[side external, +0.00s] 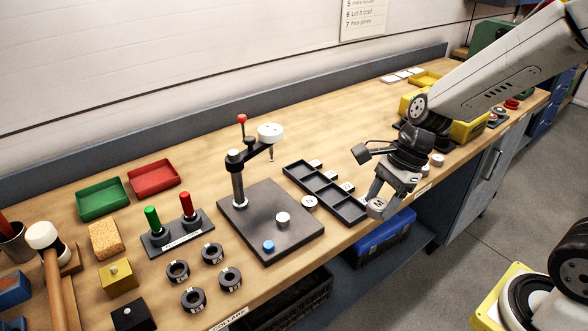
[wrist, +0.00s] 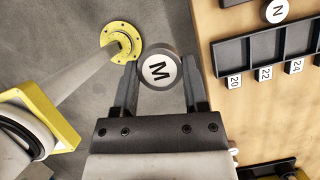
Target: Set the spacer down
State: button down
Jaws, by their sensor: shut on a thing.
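My gripper (side external: 378,197) is shut on a round grey spacer (side external: 376,208) with a white top marked M. The wrist view shows the spacer (wrist: 158,69) between the two fingertips, with floor behind it, just outside the bench edge. In the side view it is held near the front edge, right of a black tray (side external: 343,205) with several compartments. The tray (wrist: 262,46) carries labels 20, 22 and 24 in the wrist view. Its visible compartments look empty. A second round piece marked N (side external: 310,202) rests on the bench between tray and dark plate.
A dark plate (side external: 250,205) with a dial-gauge stand (side external: 238,185) holds a silver cylinder (side external: 283,218) and a blue one (side external: 269,246). Several black collars (side external: 212,253) lie to its left. A yellow bin (side external: 465,130) stands behind my arm. Bare wood lies behind the tray.

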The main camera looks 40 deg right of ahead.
jog(key=w+a+r, duration=0.3)
jog(key=w+a, duration=0.1)
jog(key=a, duration=0.2)
jog(key=shift+w, duration=0.2)
jog(key=shift+w, duration=0.1)
send_over(280, 218)
jog(key=s+d, duration=0.2)
jog(key=f, duration=0.8)
jog(key=shift+w+a, duration=0.2)
jog(key=shift+w+a+f, duration=0.15)
jog(key=shift+w+f, duration=0.35)
jog(key=shift+f, duration=0.05)
jog(key=shift+f, duration=0.1)
jog(key=shift+w+f, duration=0.2)
jog(key=shift+f, duration=1.55)
